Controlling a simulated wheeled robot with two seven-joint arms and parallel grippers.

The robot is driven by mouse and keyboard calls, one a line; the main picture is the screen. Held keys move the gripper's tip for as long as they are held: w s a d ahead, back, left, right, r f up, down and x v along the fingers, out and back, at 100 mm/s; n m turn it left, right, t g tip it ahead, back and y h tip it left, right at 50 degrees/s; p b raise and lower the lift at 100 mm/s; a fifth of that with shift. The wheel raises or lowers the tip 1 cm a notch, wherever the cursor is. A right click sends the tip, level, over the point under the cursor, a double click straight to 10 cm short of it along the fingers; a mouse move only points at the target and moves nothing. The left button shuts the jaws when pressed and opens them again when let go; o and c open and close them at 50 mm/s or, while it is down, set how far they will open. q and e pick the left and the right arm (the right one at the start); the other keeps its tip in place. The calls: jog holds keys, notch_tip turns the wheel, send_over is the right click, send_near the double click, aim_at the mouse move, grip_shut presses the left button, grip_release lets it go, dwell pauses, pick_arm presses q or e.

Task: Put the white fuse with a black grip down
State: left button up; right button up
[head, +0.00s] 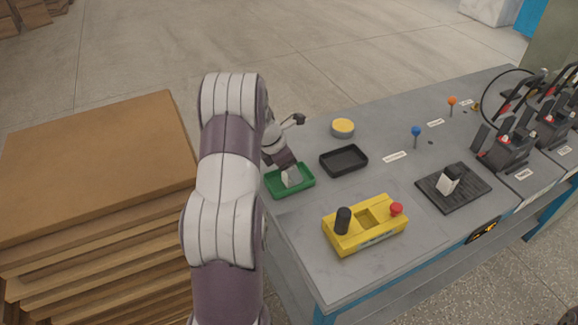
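A white block (291,177), which looks like a fuse, is at the green tray (304,190) near the table's left edge. My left gripper (287,164) is directly above it, pointing down. The top of this block is hidden, so I cannot tell whether it has a black grip or whether the fingers are shut on it. I also cannot tell if it touches the tray floor. Another white block with a black top (448,180) stands on a dark square plate (470,193) at the right. My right gripper is out of view.
An empty black tray (344,160) and a round yellow-topped container (343,128) are close by. A yellow box (365,228) with a black knob and red button stands in front. Cabled devices (505,148) line the right. Stacked boards (95,165) stand left of the table.

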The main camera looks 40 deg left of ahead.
pick_arm(q)
jog(key=p+v, duration=0.1)
jog(key=v, duration=1.1)
jog(key=s+d+f+m, duration=0.1)
jog(key=s+d+m, duration=0.4)
jog(key=d+m, duration=0.3)
jog(key=s+d+f+m+g+y, duration=0.1)
jog(key=s+d+f+m, duration=0.1)
jog(key=s+d+m, duration=0.3)
jog(key=s+d+f+m+g+y, duration=0.1)
jog(key=s+d+m, duration=0.4)
jog(key=d+m, duration=0.7)
jog(key=f+m, duration=0.1)
jog(key=m, duration=0.5)
jog(key=shift+s, duration=0.3)
